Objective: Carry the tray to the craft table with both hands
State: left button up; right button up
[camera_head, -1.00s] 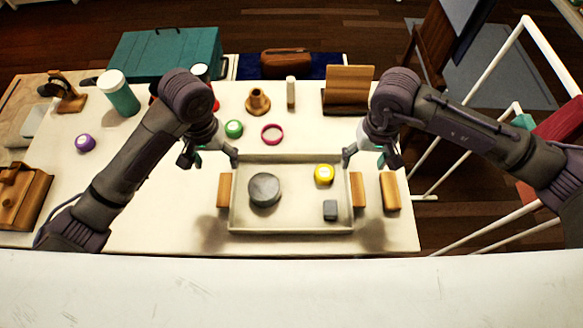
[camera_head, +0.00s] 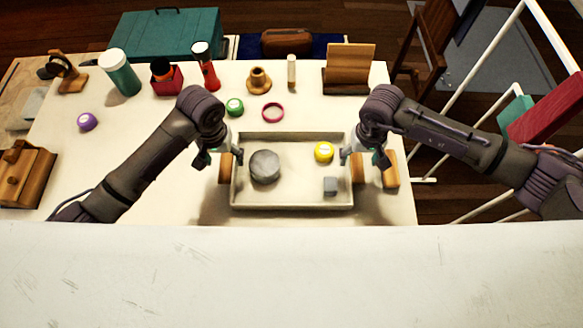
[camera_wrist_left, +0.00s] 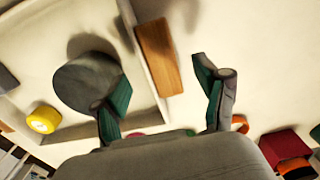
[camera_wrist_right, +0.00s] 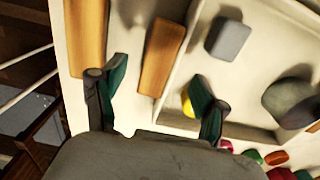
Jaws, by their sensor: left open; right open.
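The tray (camera_head: 290,207) is a shallow light-grey box with a wooden handle on each side. It lies on the white table and holds a grey round object (camera_head: 265,167), a yellow roll (camera_head: 324,152) and a small grey block (camera_head: 330,187). My left gripper (camera_head: 226,158) is open above the left handle (camera_head: 224,170); in the left wrist view the handle (camera_wrist_left: 157,57) shows between and beyond the fingers. My right gripper (camera_head: 356,156) is open above the right handle (camera_head: 358,170); in the right wrist view the handle (camera_wrist_right: 162,57) lies between the fingers. Neither finger pair visibly touches a handle.
A separate wooden block (camera_head: 390,172) stands just right of the right handle. Behind the tray are a pink ring (camera_head: 272,112), a green roll (camera_head: 235,106) and a wooden spool (camera_head: 258,80). A white rail frame (camera_head: 480,60) stands at the right.

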aim_at(227, 165)
pick_arm(q)
jog(key=shift+f, duration=2.15)
pick_arm(e)
jog(key=shift+f, duration=2.15)
jog(key=shift+w, duration=0.1)
pick_arm(q)
jog(key=shift+w, duration=0.1)
grip_shut()
pick_arm(e)
grip_shut()
